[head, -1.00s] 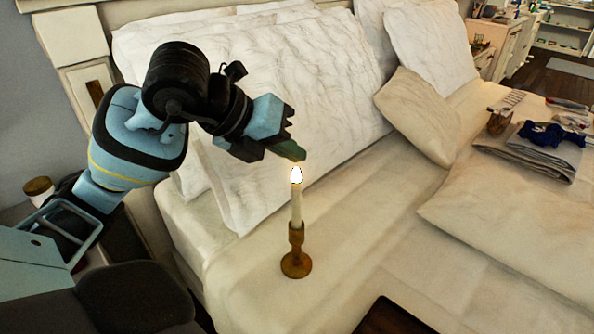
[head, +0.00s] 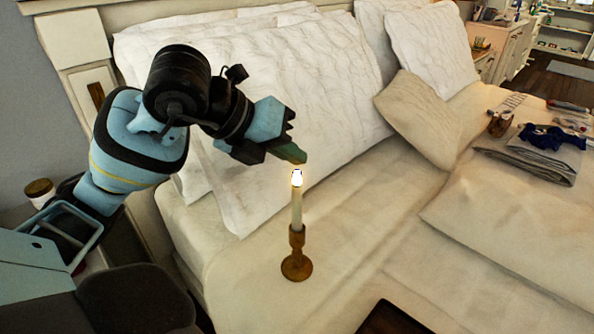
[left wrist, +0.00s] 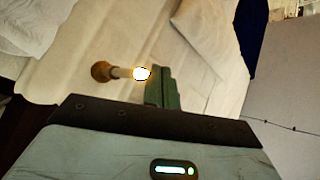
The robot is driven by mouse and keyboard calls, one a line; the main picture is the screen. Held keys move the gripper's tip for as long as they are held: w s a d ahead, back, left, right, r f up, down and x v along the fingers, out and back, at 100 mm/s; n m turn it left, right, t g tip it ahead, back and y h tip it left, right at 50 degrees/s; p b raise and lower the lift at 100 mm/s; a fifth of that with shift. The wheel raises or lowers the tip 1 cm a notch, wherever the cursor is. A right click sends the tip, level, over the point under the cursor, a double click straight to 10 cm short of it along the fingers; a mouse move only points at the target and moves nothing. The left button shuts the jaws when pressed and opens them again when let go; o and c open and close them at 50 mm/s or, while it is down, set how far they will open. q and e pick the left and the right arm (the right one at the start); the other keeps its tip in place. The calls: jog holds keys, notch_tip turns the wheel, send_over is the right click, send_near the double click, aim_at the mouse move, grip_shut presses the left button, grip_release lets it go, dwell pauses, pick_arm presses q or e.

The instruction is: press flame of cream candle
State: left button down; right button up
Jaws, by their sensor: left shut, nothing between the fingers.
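A cream candle (head: 296,208) stands upright in a brown wooden holder (head: 297,265) on the bed. Its flame (head: 297,178) glows bright at the top. My left gripper (head: 300,157) is shut and empty, with its green fingertips just above the flame in the head view, a small gap apart from it. In the left wrist view the flame (left wrist: 142,74) shows just left of the shut green fingers (left wrist: 162,88), with the wooden holder (left wrist: 101,71) further left. My right gripper is not in view.
White pillows (head: 260,90) lean at the headboard behind my left arm. A dark tray edge (head: 395,318) shows at the bottom. Folded grey cloth (head: 520,155) with a blue item (head: 553,138) lies at the right. The bed around the candle is clear.

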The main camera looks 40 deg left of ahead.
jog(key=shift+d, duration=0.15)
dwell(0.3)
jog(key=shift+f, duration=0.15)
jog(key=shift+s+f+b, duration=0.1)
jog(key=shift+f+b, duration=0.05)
jog(key=shift+b, duration=0.15)
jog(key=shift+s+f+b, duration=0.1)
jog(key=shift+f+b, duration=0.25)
dwell(1.0)
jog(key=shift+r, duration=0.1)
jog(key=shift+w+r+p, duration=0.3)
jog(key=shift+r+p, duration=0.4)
jog(key=shift+p, duration=0.1)
